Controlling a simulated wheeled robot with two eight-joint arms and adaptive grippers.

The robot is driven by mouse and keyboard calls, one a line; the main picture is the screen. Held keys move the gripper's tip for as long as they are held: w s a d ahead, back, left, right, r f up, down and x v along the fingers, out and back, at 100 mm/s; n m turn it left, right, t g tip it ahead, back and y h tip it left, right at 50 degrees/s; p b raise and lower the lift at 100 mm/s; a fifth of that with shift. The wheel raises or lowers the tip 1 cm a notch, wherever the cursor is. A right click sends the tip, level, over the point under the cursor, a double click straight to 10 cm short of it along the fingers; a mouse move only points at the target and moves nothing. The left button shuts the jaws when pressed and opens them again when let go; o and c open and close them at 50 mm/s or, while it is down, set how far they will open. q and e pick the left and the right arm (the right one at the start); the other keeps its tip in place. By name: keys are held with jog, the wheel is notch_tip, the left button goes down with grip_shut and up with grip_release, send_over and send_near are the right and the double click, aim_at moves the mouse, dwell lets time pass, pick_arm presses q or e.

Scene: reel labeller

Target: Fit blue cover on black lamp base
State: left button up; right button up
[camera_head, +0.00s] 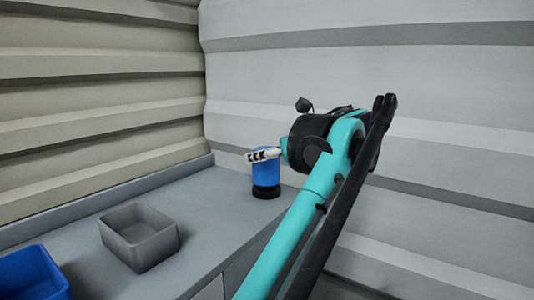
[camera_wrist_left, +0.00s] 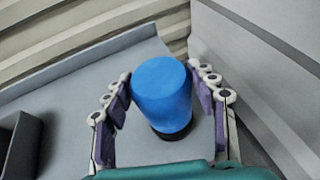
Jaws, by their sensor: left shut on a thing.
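The blue cover (camera_head: 264,174) is an upright cylinder directly over the black lamp base (camera_head: 266,192), near the far right corner of the grey worktop. No gap shows between them; I cannot tell if the cover is fully seated. My left gripper (camera_head: 263,155) is at the cover's upper part. In the left wrist view the blue cover (camera_wrist_left: 162,92) is between the two fingers of my left gripper (camera_wrist_left: 162,82), which is shut on it. A dark strip of the black base (camera_wrist_left: 175,133) shows under the cover. My right gripper is out of view.
A grey open bin (camera_head: 118,240) stands on the worktop (camera_head: 205,215) left of the base, and a blue bin (camera_head: 35,272) is at the lower left. A low raised edge (camera_head: 110,200) runs along the back. Corrugated walls stand close behind and to the right.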

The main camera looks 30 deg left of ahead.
pick_arm(q)
jog(key=shift+f+b, duration=0.35)
jog(key=shift+f, duration=0.25)
jog(key=o, duration=1.1)
jog(key=shift+d+r, duration=0.1)
jog(key=v, duration=1.1)
jog(key=shift+s+d+r, duration=0.1)
jog(key=shift+s+d, duration=0.1)
jog(key=shift+d, duration=0.1)
